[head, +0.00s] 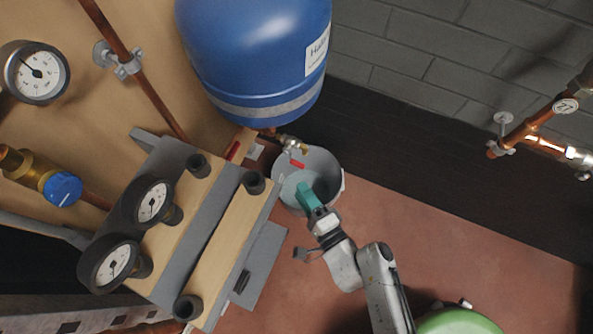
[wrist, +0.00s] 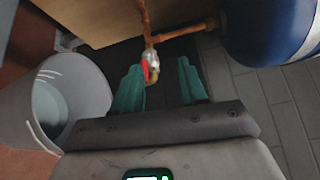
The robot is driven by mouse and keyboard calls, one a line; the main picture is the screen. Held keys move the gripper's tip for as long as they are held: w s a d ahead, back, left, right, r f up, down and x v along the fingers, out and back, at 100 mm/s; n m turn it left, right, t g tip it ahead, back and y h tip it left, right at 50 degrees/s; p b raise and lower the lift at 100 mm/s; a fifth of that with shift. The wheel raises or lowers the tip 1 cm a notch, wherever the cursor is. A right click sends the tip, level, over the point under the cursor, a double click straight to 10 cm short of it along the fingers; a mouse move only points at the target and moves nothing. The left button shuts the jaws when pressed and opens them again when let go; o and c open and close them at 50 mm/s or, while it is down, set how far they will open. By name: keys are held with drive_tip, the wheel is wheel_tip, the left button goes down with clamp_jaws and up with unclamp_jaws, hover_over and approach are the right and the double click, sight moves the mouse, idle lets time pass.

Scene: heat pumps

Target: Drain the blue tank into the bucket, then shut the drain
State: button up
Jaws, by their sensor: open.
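The blue tank (head: 255,50) hangs at the top centre in the head view; its side also shows in the wrist view (wrist: 262,30). Below it is a brass drain valve (head: 290,143) with a small red handle (head: 297,163); the handle also shows in the wrist view (wrist: 145,70). I cannot tell whether the valve is open. The grey bucket (head: 322,163) stands below the valve, with a pale bluish surface inside; it is at the left in the wrist view (wrist: 90,85). My gripper (head: 303,190), with green fingers, is open and empty over the bucket. The handle appears close to one finger.
A pipe bench (head: 215,240) with gauges and dark posts stands left of my arm. Copper pipes (head: 530,125) run along the right. A green rounded object (head: 455,322) is at the bottom. Red floor (head: 450,240) is clear right of the arm.

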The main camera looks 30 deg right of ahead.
sight(297, 163)
drive_tip(key=w+d+f+m+h+b, duration=0.1)
drive_tip(key=w, duration=0.2)
drive_tip(key=w+d+f+m+h+b, duration=0.1)
drive_tip(key=w+f, duration=0.1)
drive_tip(key=w, duration=0.2)
drive_tip(key=w+d+f+m+b, duration=0.1)
drive_tip(key=w, duration=0.2)
drive_tip(key=shift+w+d+f+g+h, duration=0.15)
drive_tip(key=shift+w+d+g+h, duration=0.15)
drive_tip(key=shift+g+h, duration=0.1)
drive_tip(key=shift+s, duration=0.1)
drive_tip(key=shift+c, duration=0.4)
clamp_jaws()
